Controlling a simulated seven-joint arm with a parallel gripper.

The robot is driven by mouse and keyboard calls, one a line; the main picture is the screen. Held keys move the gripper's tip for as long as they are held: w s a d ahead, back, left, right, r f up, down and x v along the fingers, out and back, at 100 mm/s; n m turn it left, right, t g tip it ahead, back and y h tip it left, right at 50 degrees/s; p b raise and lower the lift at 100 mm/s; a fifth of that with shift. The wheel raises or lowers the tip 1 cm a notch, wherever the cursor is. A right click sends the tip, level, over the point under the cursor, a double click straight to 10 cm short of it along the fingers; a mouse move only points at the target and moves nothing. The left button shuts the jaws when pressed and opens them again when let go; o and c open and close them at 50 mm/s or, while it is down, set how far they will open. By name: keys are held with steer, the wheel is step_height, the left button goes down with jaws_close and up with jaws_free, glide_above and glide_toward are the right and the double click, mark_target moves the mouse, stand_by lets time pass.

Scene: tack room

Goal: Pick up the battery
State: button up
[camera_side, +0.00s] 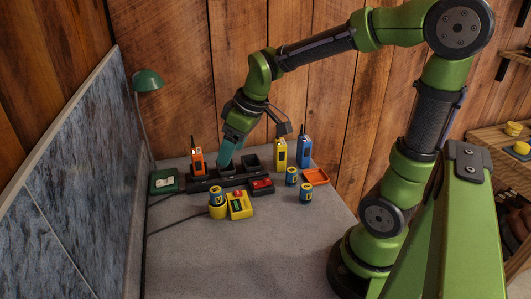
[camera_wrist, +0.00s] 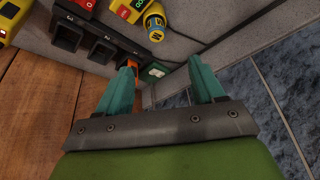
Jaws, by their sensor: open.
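Several blue-and-yellow batteries stand on the grey bench in the side view. One battery (camera_side: 218,195) stands in a yellow cup (camera_side: 217,212) at the front; two more, a rear one (camera_side: 291,176) and a nearer one (camera_side: 306,192), stand to the right. The wrist view shows a battery (camera_wrist: 155,28) at the top, beyond my fingertips. My gripper (camera_side: 227,158) points down over the black charger rack (camera_side: 205,185), just right of the orange radio (camera_side: 197,160). In the wrist view, my gripper's teal fingers (camera_wrist: 161,62) are apart with nothing held between them.
A yellow box with a red button (camera_side: 240,206) and a red-topped box (camera_side: 261,186) stand before the rack. Yellow (camera_side: 280,155) and blue (camera_side: 304,152) radios stand behind, near an orange tray (camera_side: 316,177). A green box (camera_side: 163,182) and lamp (camera_side: 147,80) are left. The front bench is clear.

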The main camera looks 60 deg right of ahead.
glide_toward(216, 189)
steer(key=shift+n, duration=0.4)
steer(key=x, duration=0.5)
steer(key=shift+a+f, duration=0.1)
steer(key=shift+a, duration=0.3)
steer(key=shift+d+x, duration=0.15)
steer(key=shift+x, duration=1.2)
steer(key=shift+d+x, duration=0.15)
steer(key=shift+x, duration=1.2)
steer(key=c, duration=1.3)
jaws_close()
